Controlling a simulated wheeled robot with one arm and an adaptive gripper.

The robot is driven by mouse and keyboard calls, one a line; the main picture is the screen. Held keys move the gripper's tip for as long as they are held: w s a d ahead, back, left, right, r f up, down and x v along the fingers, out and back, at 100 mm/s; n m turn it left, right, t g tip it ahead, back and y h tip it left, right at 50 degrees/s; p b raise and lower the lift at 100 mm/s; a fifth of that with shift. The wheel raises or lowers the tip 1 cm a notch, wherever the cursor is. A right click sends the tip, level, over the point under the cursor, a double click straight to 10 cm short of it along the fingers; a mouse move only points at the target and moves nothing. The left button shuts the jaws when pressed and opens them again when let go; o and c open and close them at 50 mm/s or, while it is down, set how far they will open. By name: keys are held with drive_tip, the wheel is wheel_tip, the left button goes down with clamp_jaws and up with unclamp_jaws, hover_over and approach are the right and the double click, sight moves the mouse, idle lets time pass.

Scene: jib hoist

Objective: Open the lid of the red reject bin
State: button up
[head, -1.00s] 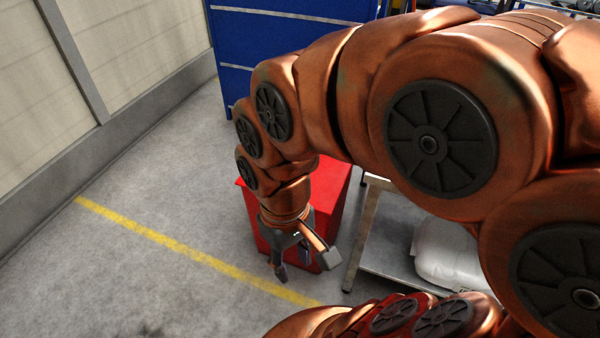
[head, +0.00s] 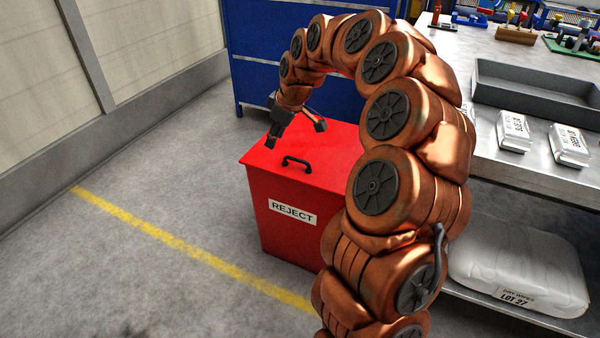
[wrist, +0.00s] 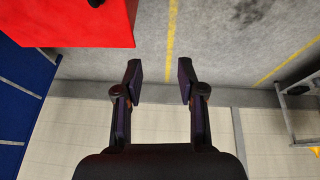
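The red reject bin (head: 281,216) stands on the floor in the middle of the head view, with a white REJECT label on its front. Its flat red lid (head: 323,156) is shut and carries a black handle (head: 297,163) near the front edge. My gripper (head: 296,135) is above the lid's left rear part in the head view, with its fingers spread and nothing between them. In the wrist view my gripper (wrist: 160,78) is open over bare floor. A corner of the red lid (wrist: 85,22) shows at the upper left there, beside the fingers and not between them.
A metal bench (head: 485,138) stands to the right, with a grey tray (head: 535,95) and white packets on top. A large white sack (head: 520,265) lies on its lower shelf. A blue cabinet (head: 262,75) is behind the bin. The floor at left is clear.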

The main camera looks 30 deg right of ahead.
drive_tip(key=h+b, duration=0.1)
drive_tip(key=b, duration=0.3)
approach(300, 161)
drive_tip(key=shift+t, duration=0.4)
drive_tip(key=b+x, duration=0.1)
drive_tip(key=x, duration=0.7)
drive_tip(key=shift+w+f, duration=0.1)
clamp_jaws()
